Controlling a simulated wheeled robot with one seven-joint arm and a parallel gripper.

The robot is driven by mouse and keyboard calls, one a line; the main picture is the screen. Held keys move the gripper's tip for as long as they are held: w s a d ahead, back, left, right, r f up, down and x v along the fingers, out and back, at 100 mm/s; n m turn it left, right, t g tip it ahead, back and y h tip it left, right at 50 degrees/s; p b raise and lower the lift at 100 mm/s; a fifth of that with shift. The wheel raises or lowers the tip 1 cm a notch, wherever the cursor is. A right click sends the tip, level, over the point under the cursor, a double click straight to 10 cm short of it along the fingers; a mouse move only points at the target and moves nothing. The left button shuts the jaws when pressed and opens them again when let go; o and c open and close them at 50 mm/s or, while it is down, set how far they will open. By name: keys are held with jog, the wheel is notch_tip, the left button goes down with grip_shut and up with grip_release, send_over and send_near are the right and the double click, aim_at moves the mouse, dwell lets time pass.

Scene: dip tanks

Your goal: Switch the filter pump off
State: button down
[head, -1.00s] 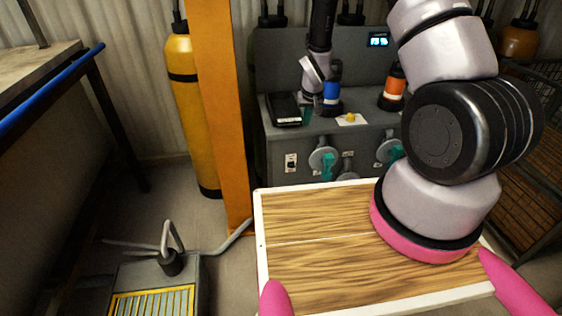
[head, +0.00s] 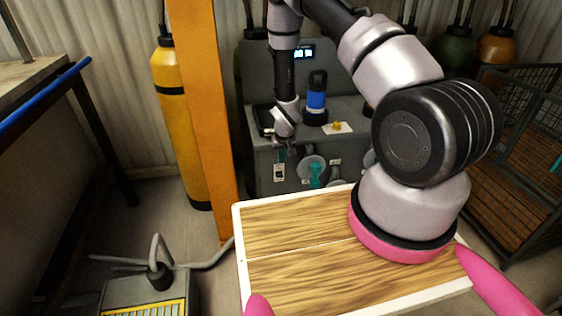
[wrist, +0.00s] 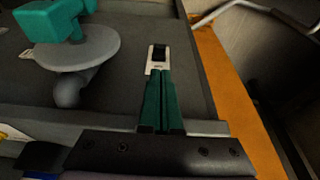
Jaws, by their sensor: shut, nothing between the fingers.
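A white switch plate with a black rocker (head: 279,171) is on the front face of the grey tank cabinet (head: 262,184), left of the round valves. It also shows upright in the wrist view (wrist: 159,56). I cannot read which way the rocker is tipped or any label. My gripper (head: 282,154) hangs in front of the cabinet, just above the switch. In the wrist view its two green fingers (wrist: 163,84) are pressed together and empty. Their tips are close to the lower end of the plate; I cannot tell whether they touch it.
A round grey valve with a teal handle (head: 315,175) sits right of the switch. A blue bottle (head: 316,98) stands on the cabinet top. An orange post (head: 203,110) and a yellow cylinder (head: 176,120) stand to the left. A wire cage (head: 520,150) is at right.

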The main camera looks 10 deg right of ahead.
aim_at(280, 174)
jog(key=x, duration=0.8)
